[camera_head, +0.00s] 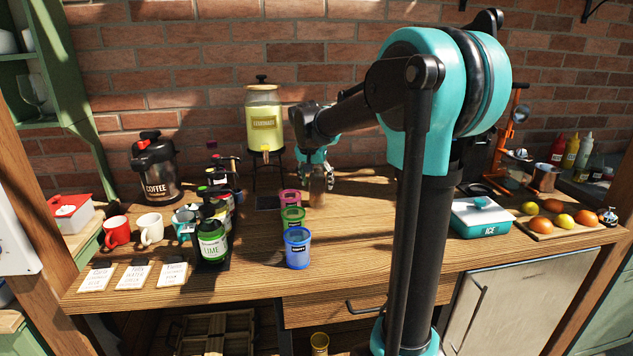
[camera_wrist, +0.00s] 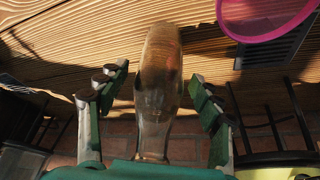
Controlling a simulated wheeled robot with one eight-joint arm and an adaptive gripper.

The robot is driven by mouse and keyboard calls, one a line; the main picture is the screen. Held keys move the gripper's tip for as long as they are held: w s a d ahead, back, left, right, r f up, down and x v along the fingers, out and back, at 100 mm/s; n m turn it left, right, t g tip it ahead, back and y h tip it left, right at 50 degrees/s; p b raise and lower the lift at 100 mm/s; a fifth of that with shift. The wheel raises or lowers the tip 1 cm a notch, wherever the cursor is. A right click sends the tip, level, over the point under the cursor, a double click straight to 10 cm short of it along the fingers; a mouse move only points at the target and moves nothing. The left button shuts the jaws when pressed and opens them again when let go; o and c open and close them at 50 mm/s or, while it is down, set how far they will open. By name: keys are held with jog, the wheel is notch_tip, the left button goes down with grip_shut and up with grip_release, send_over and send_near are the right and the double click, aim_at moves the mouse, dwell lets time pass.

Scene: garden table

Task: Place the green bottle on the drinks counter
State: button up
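The bottle with the green label reading "LIME" (camera_head: 212,243) stands upright on the wooden drinks counter (camera_head: 345,235), at the front of a row of bottles left of centre. My gripper (camera_head: 318,172) is at the back middle of the counter, right of and behind that bottle. In the wrist view my gripper's green-padded fingers (camera_wrist: 160,95) are spread on both sides of a clear, brownish glass vessel (camera_wrist: 158,75). Gaps show between the fingers and the glass. The green-labelled bottle is not seen in the wrist view.
Pink, green and blue cups (camera_head: 297,248) stand in a line just left of my gripper. A lemonade dispenser (camera_head: 264,120), coffee pot (camera_head: 155,172), mugs (camera_head: 150,228) and cards (camera_head: 133,276) lie left. An ice box (camera_head: 480,217) and fruit board (camera_head: 548,226) are right. Counter right of the cups is clear.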

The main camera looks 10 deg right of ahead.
jog(key=shift+r, duration=0.1)
jog(key=v, duration=1.2)
jog(key=shift+s, duration=0.15)
